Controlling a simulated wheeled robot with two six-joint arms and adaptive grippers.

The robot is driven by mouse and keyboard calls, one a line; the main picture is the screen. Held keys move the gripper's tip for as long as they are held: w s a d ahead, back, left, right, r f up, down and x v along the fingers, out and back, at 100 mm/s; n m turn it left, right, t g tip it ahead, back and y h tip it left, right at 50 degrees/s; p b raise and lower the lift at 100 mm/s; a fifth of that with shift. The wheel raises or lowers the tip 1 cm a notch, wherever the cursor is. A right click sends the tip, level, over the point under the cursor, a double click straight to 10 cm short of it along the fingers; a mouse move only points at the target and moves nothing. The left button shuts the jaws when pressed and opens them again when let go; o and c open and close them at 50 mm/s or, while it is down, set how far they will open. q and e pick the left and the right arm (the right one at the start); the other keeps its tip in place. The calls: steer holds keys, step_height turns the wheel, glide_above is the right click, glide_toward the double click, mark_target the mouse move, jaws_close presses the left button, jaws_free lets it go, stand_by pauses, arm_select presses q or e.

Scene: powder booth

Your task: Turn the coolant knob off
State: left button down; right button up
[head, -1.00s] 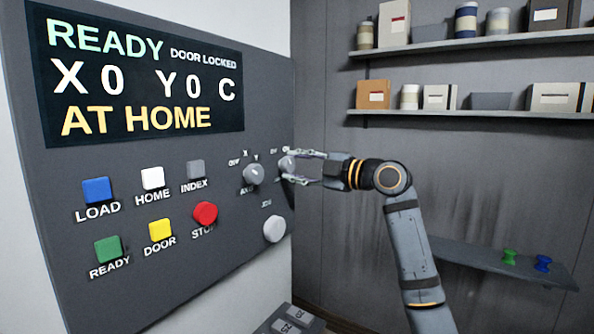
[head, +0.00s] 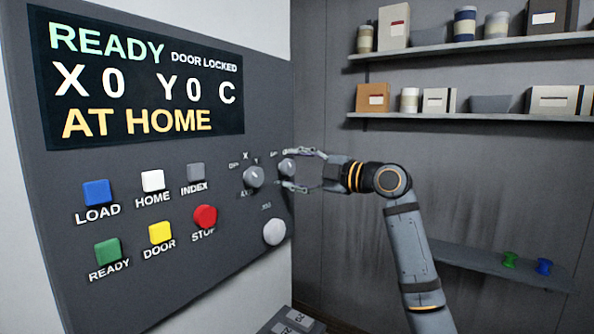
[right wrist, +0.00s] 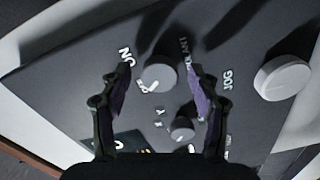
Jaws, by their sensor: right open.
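The coolant knob (head: 287,167) is a small grey round knob near the right edge of the dark control panel (head: 110,210). In the right wrist view the knob (right wrist: 158,77) carries a white pointer mark at its lower left, near a partly hidden label; the letters "ANT" show on its other side. My right gripper (head: 293,169) is open, with one finger above the knob and one below. In the right wrist view its fingers (right wrist: 159,72) stand on either side of the knob with clear gaps, apart from it. My left gripper is not in view.
The axis knob (head: 254,177) sits just left of the coolant knob, and the jog knob (head: 275,231) below. Coloured buttons and a red stop button (head: 205,216) lie further left. Shelves (head: 470,118) with boxes and cans line the back wall.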

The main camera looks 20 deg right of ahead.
steer(key=v, duration=1.2)
